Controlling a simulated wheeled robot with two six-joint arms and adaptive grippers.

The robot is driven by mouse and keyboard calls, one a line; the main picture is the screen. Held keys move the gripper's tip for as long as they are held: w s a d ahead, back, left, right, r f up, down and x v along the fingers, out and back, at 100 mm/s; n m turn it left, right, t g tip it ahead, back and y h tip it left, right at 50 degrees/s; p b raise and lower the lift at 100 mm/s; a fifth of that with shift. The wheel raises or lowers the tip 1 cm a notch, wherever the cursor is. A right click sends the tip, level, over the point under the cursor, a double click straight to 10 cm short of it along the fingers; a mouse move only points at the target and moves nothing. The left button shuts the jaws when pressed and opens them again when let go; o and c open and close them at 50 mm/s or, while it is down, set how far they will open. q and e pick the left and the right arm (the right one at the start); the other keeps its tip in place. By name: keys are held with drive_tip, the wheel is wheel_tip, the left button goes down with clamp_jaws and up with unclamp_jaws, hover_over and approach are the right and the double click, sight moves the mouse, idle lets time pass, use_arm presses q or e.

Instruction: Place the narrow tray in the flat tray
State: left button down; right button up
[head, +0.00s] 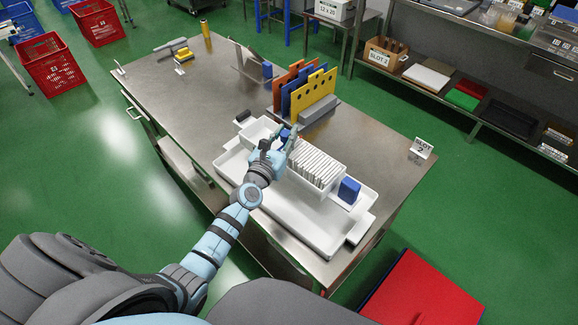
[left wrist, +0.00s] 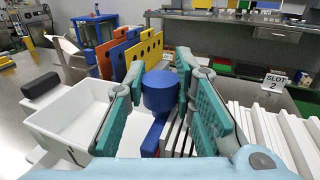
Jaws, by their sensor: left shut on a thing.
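The narrow tray (head: 315,183) is white, with an empty compartment at its left end and a row of upright white packets in its middle. A blue block (head: 349,190) stands at its right end. The flat tray (head: 285,214) is wide and white, on the near side of the metal table. The narrow tray overlaps its far part; whether it rests inside or hangs above is unclear. My left gripper (head: 284,140) is shut on the narrow tray's blue knob (left wrist: 160,92), between the empty compartment (left wrist: 75,112) and the packets. My right gripper is out of view.
Orange, blue and yellow panels (head: 314,95) stand in a rack just behind the trays. A Slot 2 sign (head: 421,149) stands at the table's right edge. A dark block (left wrist: 41,85) is beside the empty compartment. The left rear table (head: 180,100) has free room.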

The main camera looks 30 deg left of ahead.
use_arm(q)
wheel_tip(320, 180, down, 12)
drive_tip(key=b, duration=1)
drive_tip(key=shift+r+b, duration=0.1)
drive_tip(key=shift+b, duration=0.3)
drive_tip(key=shift+d+r+p, duration=0.1)
drive_tip(key=shift+r+p, duration=0.2)
drive_tip(key=c, duration=1.7)
unclamp_jaws()
drive_tip(key=shift+f, duration=0.15)
drive_tip(key=o, duration=0.4)
drive_tip(key=shift+c, duration=0.2)
drive_tip(key=shift+r, duration=0.2)
drive_tip(key=s+p, duration=0.1)
drive_tip(key=s, duration=1.1)
drive_tip(key=shift+d, duration=0.25)
